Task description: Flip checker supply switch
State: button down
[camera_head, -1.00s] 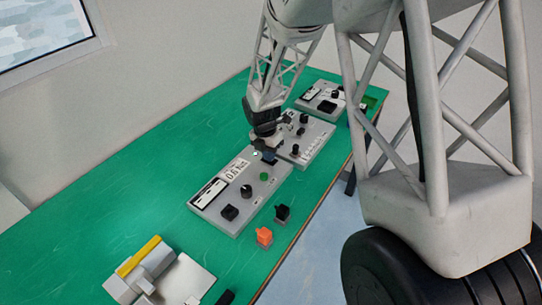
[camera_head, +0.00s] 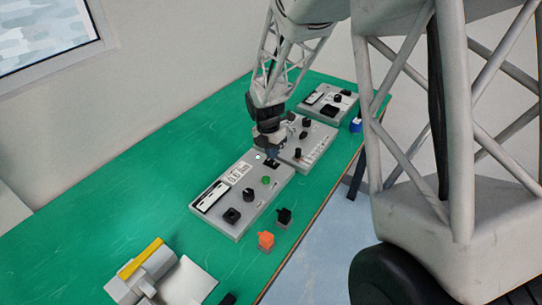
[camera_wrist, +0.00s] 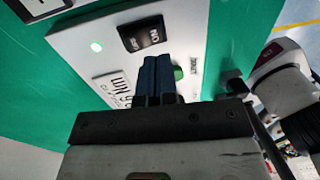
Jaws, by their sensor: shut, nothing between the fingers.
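The nearest grey control box (camera_head: 221,222), with a label reading like 0.6 Nm, lies on the green table. At its far end is a black rocker switch (camera_head: 270,163); in the wrist view the switch (camera_wrist: 143,33) carries white lettering like ON. A small green light (camera_wrist: 96,46) glows beside it and also shows in the head view (camera_head: 258,157). My gripper (camera_head: 275,152) is shut and empty just above the box's far end.
The box also has a green button (camera_head: 266,180), a black knob (camera_head: 247,194) and a black button (camera_head: 231,215). Two more control boxes stand behind (camera_head: 311,144), (camera_head: 331,98). Orange (camera_head: 266,241) and black (camera_head: 284,217) small blocks stand in front. The table's left side is clear.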

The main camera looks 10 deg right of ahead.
notch_tip(320, 180, up, 11)
jog(key=s+d, duration=0.1)
jog(key=shift+s+d, duration=0.35)
dwell(0.4)
jog(key=s+d+r+m+t, duration=0.1)
jog(key=s+r+m, duration=0.3)
jog(key=s+m, duration=0.5)
jog(key=s+d+r+m+t, duration=0.1)
jog(key=s+r+m, duration=0.3)
jog(key=s+m, duration=0.5)
jog(key=s+d+r+m+t+y, duration=0.1)
jog(key=s+r+m, duration=0.3)
jog(key=s+m, duration=0.5)
jog(key=s, duration=0.4)
jog(key=shift+s+d+r+t, duration=0.2)
jog(key=shift+s+r+t, duration=0.15)
jog(key=shift+t, duration=0.05)
